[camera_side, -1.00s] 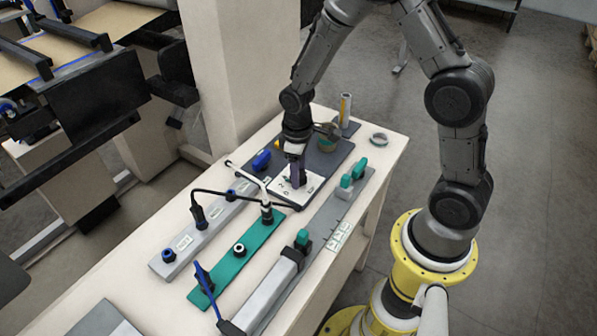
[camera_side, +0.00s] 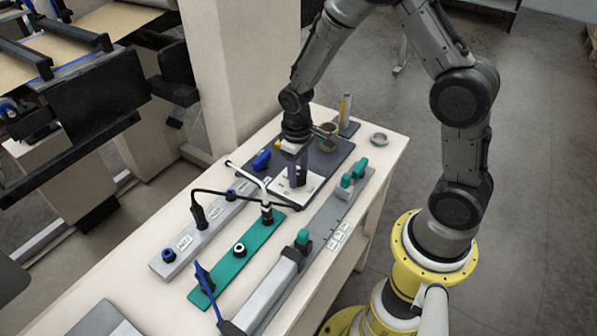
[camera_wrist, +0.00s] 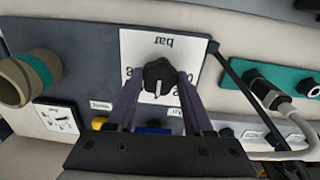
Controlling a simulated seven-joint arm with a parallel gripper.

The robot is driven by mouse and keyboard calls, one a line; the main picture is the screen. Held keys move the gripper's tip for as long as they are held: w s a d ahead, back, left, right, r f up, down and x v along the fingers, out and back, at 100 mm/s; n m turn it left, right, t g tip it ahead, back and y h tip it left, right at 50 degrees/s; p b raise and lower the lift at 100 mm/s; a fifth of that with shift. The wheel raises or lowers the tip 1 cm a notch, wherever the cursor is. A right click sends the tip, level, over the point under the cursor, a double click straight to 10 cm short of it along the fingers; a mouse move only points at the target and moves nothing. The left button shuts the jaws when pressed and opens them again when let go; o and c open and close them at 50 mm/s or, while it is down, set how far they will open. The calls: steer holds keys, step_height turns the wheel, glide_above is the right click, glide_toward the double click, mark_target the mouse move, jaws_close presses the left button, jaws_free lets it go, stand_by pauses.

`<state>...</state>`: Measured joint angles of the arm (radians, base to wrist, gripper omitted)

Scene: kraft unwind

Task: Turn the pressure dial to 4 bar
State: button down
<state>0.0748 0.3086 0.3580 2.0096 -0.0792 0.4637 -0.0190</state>
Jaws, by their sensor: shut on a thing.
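The pressure dial is a black knob (camera_wrist: 159,76) with a pale pointer line, on a white plate (camera_wrist: 160,47) marked "bar", which appears upside down in the wrist view. My gripper (camera_wrist: 157,84) has its two dark fingers shut on the knob, one on each side. The fingers and palm hide part of the scale, so I cannot read the number at the pointer.
A green strip (camera_side: 222,273) with fittings and a grey labelled strip (camera_side: 178,247) lie left of the plate. A black cable and a pale hose (camera_side: 245,176) run close by. A tan and teal cylinder (camera_wrist: 28,77) stands on the dark panel (camera_wrist: 85,50). Green-handled valves (camera_side: 348,182) stand at right.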

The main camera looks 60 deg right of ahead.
steer(key=shift+c, duration=1.4)
jaws_free()
steer(key=shift+r, duration=0.1)
step_height(320, 180, up, 14)
steer(key=shift+a, duration=0.25)
